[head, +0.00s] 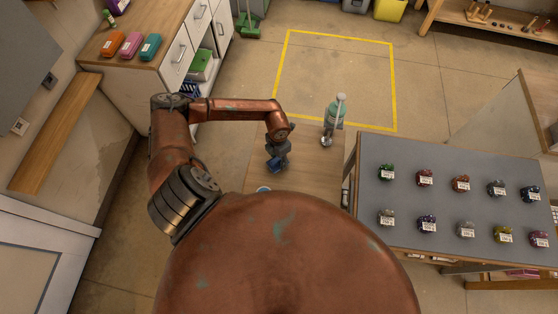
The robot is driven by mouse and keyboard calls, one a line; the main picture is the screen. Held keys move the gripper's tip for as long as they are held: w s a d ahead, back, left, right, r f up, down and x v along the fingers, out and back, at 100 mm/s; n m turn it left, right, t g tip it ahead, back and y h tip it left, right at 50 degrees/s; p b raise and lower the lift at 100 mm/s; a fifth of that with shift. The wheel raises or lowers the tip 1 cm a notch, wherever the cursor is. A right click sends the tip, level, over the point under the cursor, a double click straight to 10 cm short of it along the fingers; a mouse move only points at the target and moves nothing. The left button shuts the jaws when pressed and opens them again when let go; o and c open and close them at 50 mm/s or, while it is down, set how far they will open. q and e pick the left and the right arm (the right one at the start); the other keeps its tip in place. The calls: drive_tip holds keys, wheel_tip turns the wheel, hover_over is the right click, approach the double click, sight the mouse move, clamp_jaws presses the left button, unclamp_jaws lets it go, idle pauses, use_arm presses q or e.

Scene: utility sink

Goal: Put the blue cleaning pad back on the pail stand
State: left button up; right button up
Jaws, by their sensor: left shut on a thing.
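My left gripper (277,158) points down over a light wooden surface (312,175) in the middle of the head view. It is shut on a small blue thing, which I take to be the blue cleaning pad (275,167); the fingers hide part of it. Just below it in the picture, a small round white-and-blue item (263,189) shows, partly covered by my own body. I cannot tell clearly which part is the pail stand.
A grey table (400,195) with several labelled small items is at right. A counter (137,62) with orange, pink and teal blocks is at upper left.

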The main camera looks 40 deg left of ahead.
use_arm(q)
drive_tip(key=shift+f, duration=0.95)
drive_tip(key=o, duration=1)
drive_tip(key=shift+o, duration=0.2)
wheel_tip(320, 180, up, 12)
drive_tip(key=shift+r+b, duration=0.1)
drive_tip(key=shift+b, duration=0.45)
